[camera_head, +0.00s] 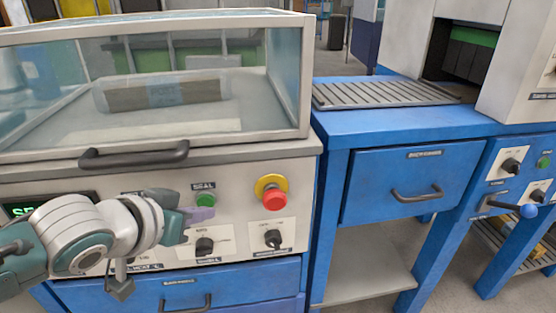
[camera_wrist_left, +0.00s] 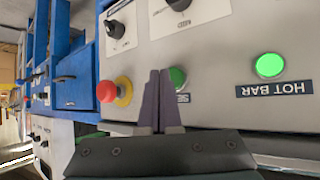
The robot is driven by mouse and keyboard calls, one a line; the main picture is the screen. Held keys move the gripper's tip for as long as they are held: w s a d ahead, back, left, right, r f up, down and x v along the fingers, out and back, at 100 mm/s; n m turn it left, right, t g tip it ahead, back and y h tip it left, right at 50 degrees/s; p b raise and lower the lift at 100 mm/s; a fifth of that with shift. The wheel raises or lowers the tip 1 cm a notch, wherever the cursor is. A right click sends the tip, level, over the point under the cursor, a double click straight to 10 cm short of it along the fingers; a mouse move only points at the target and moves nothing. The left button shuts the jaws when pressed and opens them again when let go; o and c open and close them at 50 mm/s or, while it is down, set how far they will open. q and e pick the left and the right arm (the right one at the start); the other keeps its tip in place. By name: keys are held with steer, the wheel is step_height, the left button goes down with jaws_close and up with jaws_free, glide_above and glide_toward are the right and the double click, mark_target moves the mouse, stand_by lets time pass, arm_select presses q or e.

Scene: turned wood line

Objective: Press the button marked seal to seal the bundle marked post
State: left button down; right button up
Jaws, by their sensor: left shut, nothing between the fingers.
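The bundle marked post (camera_head: 163,92) lies under the closed clear lid (camera_head: 150,62) of the sealing machine. The green button marked seal (camera_head: 206,199) is on the machine's front panel; it also shows in the left wrist view (camera_wrist_left: 178,78), its label partly hidden by my fingers. My left gripper (camera_head: 206,214) is shut and empty, its purple-grey fingertips just below the button in the head view. In the left wrist view the shut fingers (camera_wrist_left: 158,75) appear right beside the button. Whether they touch the panel I cannot tell. My right gripper is not in view.
A red stop button on a yellow collar (camera_head: 273,193) is right of the seal button. Two black knobs (camera_head: 204,246) (camera_head: 273,239) sit below. A lit green button marked hot bar (camera_wrist_left: 269,66) shows in the wrist view. A lid handle (camera_head: 134,156) juts out above the panel.

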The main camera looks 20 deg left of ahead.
arm_select(q)
steer(key=shift+s+d, duration=0.15)
steer(key=shift+s, duration=0.05)
steer(key=shift+s+d+p, duration=0.45)
steer(key=shift+s, duration=0.25)
steer(key=shift+s+d+p, duration=0.4)
steer(key=shift+s+p, duration=0.1)
steer(key=shift+s, duration=0.25)
steer(key=shift+s+d+p, duration=0.45)
steer(key=shift+s, duration=0.25)
steer(key=shift+r, duration=0.1)
